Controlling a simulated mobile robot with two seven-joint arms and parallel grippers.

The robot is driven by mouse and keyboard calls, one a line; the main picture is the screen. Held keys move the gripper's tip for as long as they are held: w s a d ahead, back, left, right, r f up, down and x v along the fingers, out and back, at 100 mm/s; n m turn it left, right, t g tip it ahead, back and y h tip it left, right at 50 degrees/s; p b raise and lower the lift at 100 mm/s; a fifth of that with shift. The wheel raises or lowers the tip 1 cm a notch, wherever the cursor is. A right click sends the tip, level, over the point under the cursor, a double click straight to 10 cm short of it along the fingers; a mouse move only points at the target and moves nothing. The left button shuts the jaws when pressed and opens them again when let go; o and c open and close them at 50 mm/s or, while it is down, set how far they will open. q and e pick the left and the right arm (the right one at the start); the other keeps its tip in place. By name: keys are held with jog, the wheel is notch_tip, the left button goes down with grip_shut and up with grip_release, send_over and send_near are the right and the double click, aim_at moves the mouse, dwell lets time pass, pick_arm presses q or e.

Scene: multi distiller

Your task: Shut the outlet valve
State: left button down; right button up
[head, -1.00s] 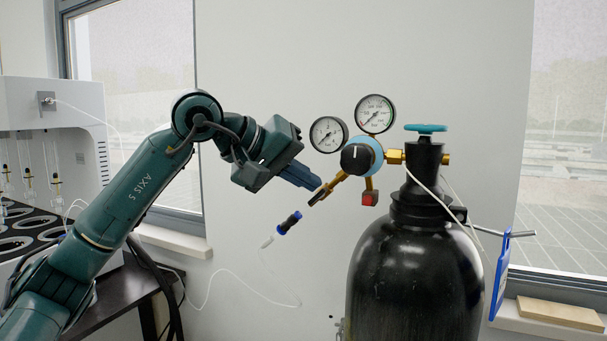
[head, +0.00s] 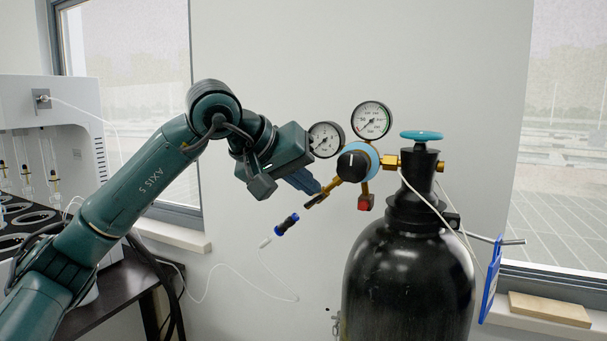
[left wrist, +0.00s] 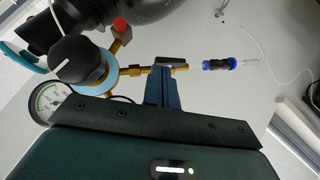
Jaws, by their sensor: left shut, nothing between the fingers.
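The regulator (head: 357,164) with a black knob and brass fittings sits at the neck of the black gas cylinder. Its brass outlet arm (head: 333,188) slants down to the left and ends in a dark outlet valve lever (head: 314,202). In the left wrist view the lever (left wrist: 172,66) lies at the end of the brass arm (left wrist: 135,71). My left gripper (head: 312,187) is shut and empty, its blue fingertips right at the lever; whether they touch it I cannot tell. The fingers also show in the left wrist view (left wrist: 162,88). My right gripper is not in view.
Two gauges (head: 370,120) (head: 326,139) stand above the regulator, close to my left gripper. A teal handwheel (head: 421,135) tops the black cylinder (head: 410,280). A blue-and-black hose connector (head: 286,224) hangs below the gripper. A dark table (head: 115,295) and white machine (head: 60,125) are at left.

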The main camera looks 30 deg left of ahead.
pick_arm(q)
jog(key=shift+d+m+y+p, duration=0.3)
jog(key=shift+d+y+p, duration=0.25)
jog(key=shift+p, duration=0.4)
jog(key=shift+d, duration=0.15)
jog(key=shift+w+d+f+m+y, duration=0.1)
jog(key=shift+d+f+m+y, duration=0.3)
jog(key=shift+d, duration=0.45)
jog(key=shift+d+f+b, duration=0.3)
jog(key=shift+f+b, duration=0.05)
jog(key=shift+f, duration=0.05)
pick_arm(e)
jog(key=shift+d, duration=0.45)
